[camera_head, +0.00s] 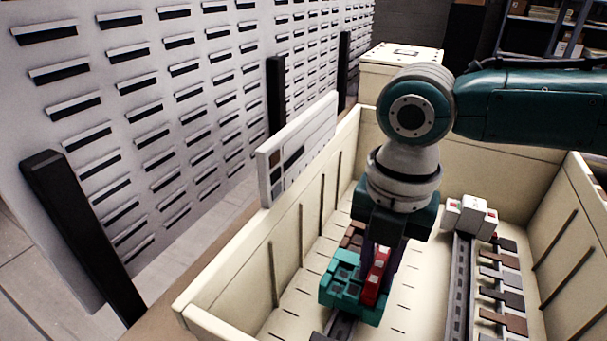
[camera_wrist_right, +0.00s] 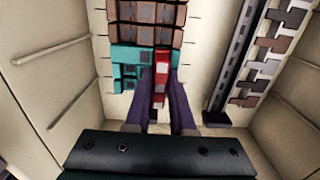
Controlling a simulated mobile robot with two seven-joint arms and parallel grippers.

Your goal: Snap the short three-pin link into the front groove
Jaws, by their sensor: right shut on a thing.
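A short red link (camera_head: 375,280) with pale square marks on its top is between the purple fingers of my right gripper (camera_head: 382,258). In the right wrist view the link (camera_wrist_right: 161,75) is upright in the picture, and my right gripper (camera_wrist_right: 160,100) is shut on it. The link is over or against the right part of a teal block (camera_head: 343,280). The teal block (camera_wrist_right: 127,65) adjoins brown blocks (camera_wrist_right: 140,12) in a row. Whether the link is in a groove or just above it, I cannot tell; fingers and link hide that spot. My left gripper is out of view.
A cream crate (camera_head: 225,300) surrounds the blocks. At its right runs a dark rail (camera_head: 460,290) with a white block (camera_head: 470,215) at its far end, beside a row of brown and pale links (camera_head: 502,300). A slotted grey panel (camera_head: 150,120) stands at the left.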

